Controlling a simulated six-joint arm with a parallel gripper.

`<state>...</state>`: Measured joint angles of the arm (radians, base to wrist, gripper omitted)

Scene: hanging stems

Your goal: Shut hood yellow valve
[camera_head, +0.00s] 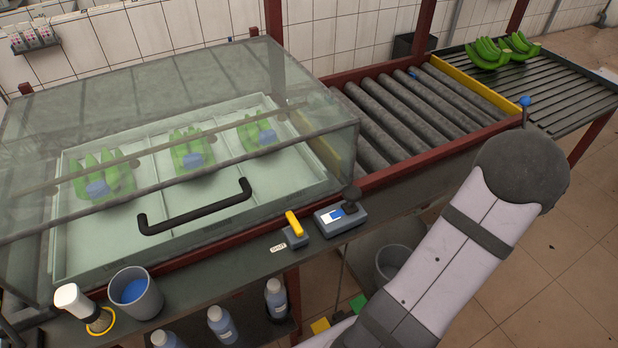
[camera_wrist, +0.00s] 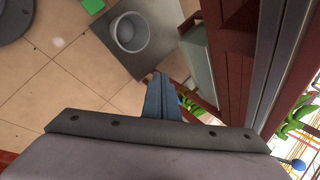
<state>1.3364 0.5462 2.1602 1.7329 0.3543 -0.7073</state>
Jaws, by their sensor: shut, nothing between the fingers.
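The clear hood (camera_head: 200,85) covers a pale tray, with its black handle (camera_head: 195,208) on the front panel. It looks lowered, but I cannot tell whether a gap remains at its bottom edge. The yellow valve lever (camera_head: 293,223) sits on a small grey block at the bench's front edge, right of the handle, pointing away from the edge. In the wrist view my gripper (camera_wrist: 160,80) is shut and empty, above the floor beside a dark red frame. In the head view my arm fills the lower right, and the gripper itself is hidden.
A grey box with a black knob (camera_head: 341,217) stands right of the valve. A grey cup (camera_head: 135,292) and a white-capped item (camera_head: 80,305) stand at front left. Several bottles (camera_head: 221,324) stand below. Rollers (camera_head: 430,110) and green bananas (camera_head: 500,50) lie beyond.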

